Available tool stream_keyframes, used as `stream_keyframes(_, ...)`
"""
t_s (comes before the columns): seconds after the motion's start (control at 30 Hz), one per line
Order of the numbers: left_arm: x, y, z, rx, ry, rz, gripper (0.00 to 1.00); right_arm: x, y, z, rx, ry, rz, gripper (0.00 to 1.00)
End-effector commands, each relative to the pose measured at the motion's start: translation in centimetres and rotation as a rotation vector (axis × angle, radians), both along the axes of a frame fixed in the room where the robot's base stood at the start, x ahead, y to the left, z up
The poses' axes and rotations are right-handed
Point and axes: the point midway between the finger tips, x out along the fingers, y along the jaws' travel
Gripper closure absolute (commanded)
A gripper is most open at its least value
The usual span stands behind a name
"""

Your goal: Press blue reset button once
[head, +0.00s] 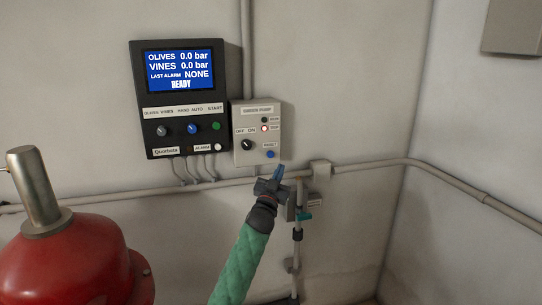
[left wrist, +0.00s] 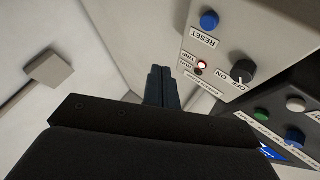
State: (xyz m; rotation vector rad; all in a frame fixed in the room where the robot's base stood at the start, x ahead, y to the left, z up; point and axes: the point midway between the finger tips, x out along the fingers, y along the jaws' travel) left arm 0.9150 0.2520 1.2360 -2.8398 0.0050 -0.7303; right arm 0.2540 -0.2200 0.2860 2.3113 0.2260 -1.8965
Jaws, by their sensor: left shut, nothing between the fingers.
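The blue reset button (head: 270,154) sits at the lower right of the small grey pump box (head: 243,150), under a RESET label. In the left wrist view the blue button (left wrist: 209,20) is at the top, right of the fingers. My left gripper (head: 278,168) is shut and empty, its fingertips just below and right of the button in the head view. In the left wrist view the shut fingers (left wrist: 161,80) point past the box's side, apart from the button. My right gripper is in neither view.
A dark control panel (head: 134,98) reads READY, left of the pump box. Pipes (head: 400,163) run along the wall below. A red tank (head: 70,265) stands at lower left.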

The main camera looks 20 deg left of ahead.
Motion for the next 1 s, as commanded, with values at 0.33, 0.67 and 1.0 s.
stream_keyframes(0.33,1.1,0.8,0.0,0.000,0.000,0.001,1.00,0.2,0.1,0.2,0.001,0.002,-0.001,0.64)
stream_keyframes(0.67,4.3,2.9,-0.1,0.001,0.001,0.002,1.00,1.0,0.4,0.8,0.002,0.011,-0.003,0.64)
stream_keyframes(1.0,6.8,4.6,-0.1,0.000,0.001,0.000,1.00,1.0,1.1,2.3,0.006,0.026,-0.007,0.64)
